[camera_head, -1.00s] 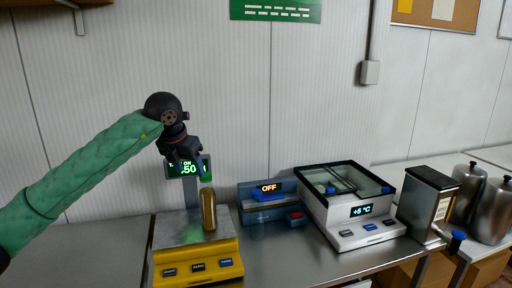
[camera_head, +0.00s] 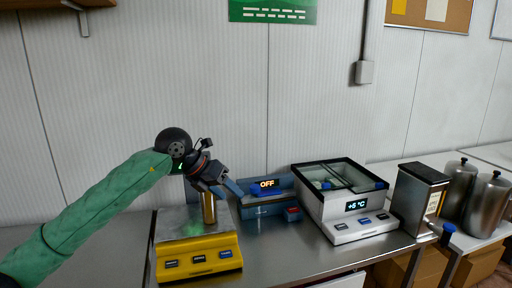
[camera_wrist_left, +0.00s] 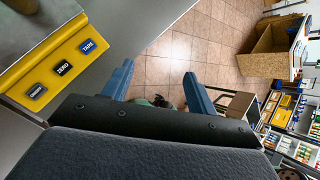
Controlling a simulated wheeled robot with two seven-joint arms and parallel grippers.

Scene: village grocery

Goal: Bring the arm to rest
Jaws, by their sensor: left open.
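My left arm in its green sleeve comes in from the left. My left gripper (camera_head: 228,190) shows in front of the wall, over the area of the yellow scale (camera_head: 200,258). It partly covers the scale's display and the top of a brass-coloured cylinder (camera_head: 208,208) standing on the scale's plate. In the left wrist view the two blue fingers (camera_wrist_left: 160,82) are apart with nothing held between them, and the tiled floor shows beyond. The scale's yellow front with its buttons shows at the upper left there (camera_wrist_left: 62,66). My right gripper is not seen.
Right of the scale are a blue device reading OFF (camera_head: 265,200), a white cooling box reading +5 °C (camera_head: 352,212), a dark canister (camera_head: 418,200) and steel jars (camera_head: 483,207). The steel counter (camera_head: 285,254) is bare in front of the blue device. A shelf hangs upper left.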

